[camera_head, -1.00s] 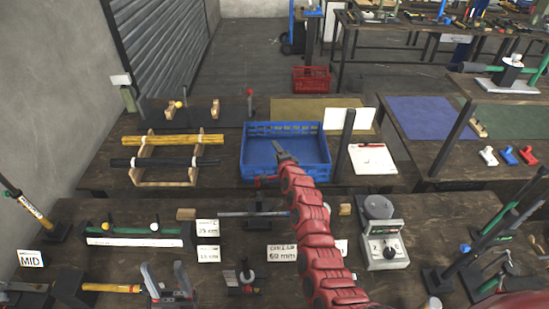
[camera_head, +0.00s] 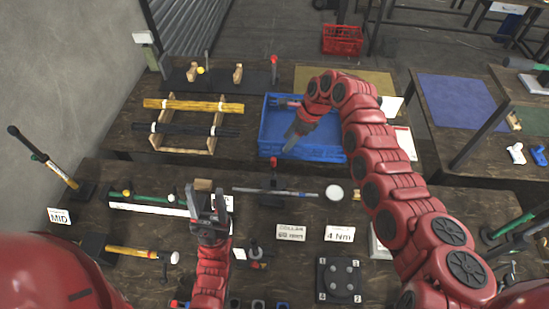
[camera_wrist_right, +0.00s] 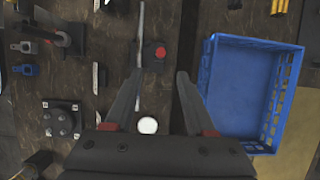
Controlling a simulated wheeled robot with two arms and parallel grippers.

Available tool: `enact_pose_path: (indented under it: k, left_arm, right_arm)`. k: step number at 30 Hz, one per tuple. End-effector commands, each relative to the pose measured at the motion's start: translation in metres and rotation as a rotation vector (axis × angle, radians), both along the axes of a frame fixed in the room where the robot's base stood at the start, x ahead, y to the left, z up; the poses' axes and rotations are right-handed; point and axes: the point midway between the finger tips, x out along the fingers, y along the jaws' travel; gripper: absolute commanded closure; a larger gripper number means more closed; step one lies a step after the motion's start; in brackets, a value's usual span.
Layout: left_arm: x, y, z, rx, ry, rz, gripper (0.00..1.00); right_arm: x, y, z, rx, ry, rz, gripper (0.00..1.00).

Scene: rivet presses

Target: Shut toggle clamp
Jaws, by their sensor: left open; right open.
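A dark clamp stand with a red knob (camera_head: 273,162), which looks like the toggle clamp, is on the front bench before the blue crate. A thin metal rod (camera_head: 300,193) lies across it. In the right wrist view the red knob (camera_wrist_right: 160,52) is above its dark base, beside the rod (camera_wrist_right: 141,25). I cannot tell whether the clamp is open or shut. My right gripper (camera_head: 291,137) is open and empty, over the blue crate's left part in the head view. Its fingers (camera_wrist_right: 160,74) are apart in the wrist view. My left gripper (camera_head: 207,200) is open, left of the clamp.
The blue crate (camera_head: 264,125) stands behind the clamp, beside a wooden rack (camera_head: 158,143) with yellow and black bars. Cards (camera_head: 291,233), a small red-and-black device (camera_head: 256,252) and a dark studded block (camera_head: 340,280) are in front. A white disc (camera_head: 333,193) is at the rod's right end.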

Motion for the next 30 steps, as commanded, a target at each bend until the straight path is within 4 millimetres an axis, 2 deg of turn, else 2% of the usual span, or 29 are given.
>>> enact_pose_path:
  k: [2, 3, 6, 15, 22, 30]
  left_arm:
    - [0.000, 0.000, 0.000, 0.000, 0.000, 0.000, 0.45]
    - [0.000, 0.000, -0.013, 0.000, 0.000, 0.000, 0.45]
    - [0.000, 0.000, -0.031, 0.000, 0.000, 0.000, 0.45]
    - [0.000, 0.000, -0.086, 0.000, 0.000, 0.000, 0.45]
    - [0.000, 0.000, -0.109, 0.000, 0.000, 0.000, 0.45]
    - [0.000, 0.000, -0.113, 0.000, 0.000, 0.000, 0.45]
  right_arm:
    - [-0.003, 0.005, -0.017, -0.004, 0.008, 0.001, 0.45]
    - [-0.001, 0.009, -0.032, -0.003, 0.003, 0.002, 0.45]
    - [-0.001, 0.017, -0.056, -0.003, 0.002, 0.001, 0.45]
    - [0.000, 0.037, -0.100, 0.000, -0.003, 0.001, 0.45]
    - [0.000, 0.046, -0.117, -0.001, -0.001, 0.001, 0.45]
    - [0.000, 0.049, -0.119, 0.000, -0.001, 0.001, 0.45]
